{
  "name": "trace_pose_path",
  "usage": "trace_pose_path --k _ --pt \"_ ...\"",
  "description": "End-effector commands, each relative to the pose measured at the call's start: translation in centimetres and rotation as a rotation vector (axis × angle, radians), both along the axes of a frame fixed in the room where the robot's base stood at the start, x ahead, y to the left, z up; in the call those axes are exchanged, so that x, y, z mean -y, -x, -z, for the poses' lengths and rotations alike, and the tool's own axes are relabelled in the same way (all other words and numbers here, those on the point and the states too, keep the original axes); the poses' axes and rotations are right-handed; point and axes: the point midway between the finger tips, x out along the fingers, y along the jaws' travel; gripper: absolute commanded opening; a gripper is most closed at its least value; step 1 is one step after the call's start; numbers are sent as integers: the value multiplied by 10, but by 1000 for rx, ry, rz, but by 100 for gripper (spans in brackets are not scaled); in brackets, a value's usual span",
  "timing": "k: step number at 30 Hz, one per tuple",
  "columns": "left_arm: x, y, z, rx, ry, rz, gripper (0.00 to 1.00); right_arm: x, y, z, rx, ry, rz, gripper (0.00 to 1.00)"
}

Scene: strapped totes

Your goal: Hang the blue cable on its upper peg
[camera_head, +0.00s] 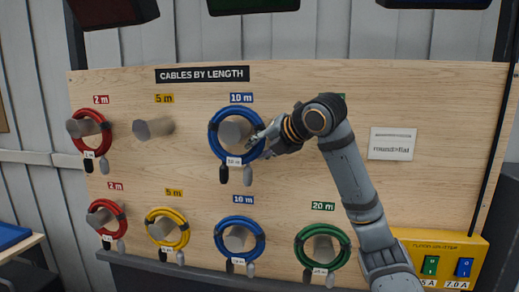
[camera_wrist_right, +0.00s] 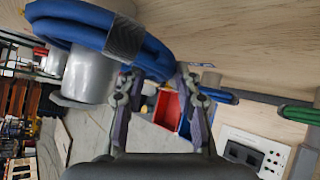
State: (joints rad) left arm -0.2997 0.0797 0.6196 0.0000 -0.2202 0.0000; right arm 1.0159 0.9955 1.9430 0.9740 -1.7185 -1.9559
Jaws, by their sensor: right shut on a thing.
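The upper blue cable (camera_head: 214,128) is a coil with dark straps, under the upper blue 10 m label (camera_head: 241,98). It is around the grey upper peg (camera_head: 233,129), whose end shows inside the loop. In the right wrist view the blue cable (camera_wrist_right: 78,22) also loops around the peg (camera_wrist_right: 88,75). My right gripper (camera_head: 261,144) is at the coil's lower right side, shut on it; its fingers (camera_wrist_right: 157,76) stand either side of the coil's near part. Whether the coil bears on the peg is unclear. My left gripper is not in view.
Red cables (camera_head: 77,127) hang at left. A yellow cable (camera_head: 153,219), another blue cable (camera_head: 219,235) and a green cable (camera_head: 301,247) hang in the lower row. The upper 5 m peg (camera_head: 153,128) is bare. A yellow box (camera_head: 450,247) stands at lower right.

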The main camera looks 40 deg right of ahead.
Motion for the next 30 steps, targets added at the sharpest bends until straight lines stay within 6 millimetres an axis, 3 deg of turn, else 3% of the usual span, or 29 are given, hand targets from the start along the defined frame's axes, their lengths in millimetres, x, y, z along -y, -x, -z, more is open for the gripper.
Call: trace_pose_path --k 4,5,11,22,30 --pt "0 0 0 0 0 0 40 0 0 -3 8 0 0 0" --pt "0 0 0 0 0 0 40 0 0 -3 8 0 0 34" --pt "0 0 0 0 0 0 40 0 0 -2 4 0 0 59" --pt "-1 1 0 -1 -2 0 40 1 7 -3 -3 1 2 59" --pt "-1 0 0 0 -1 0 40 -1 62 -34 4 5 7 59"
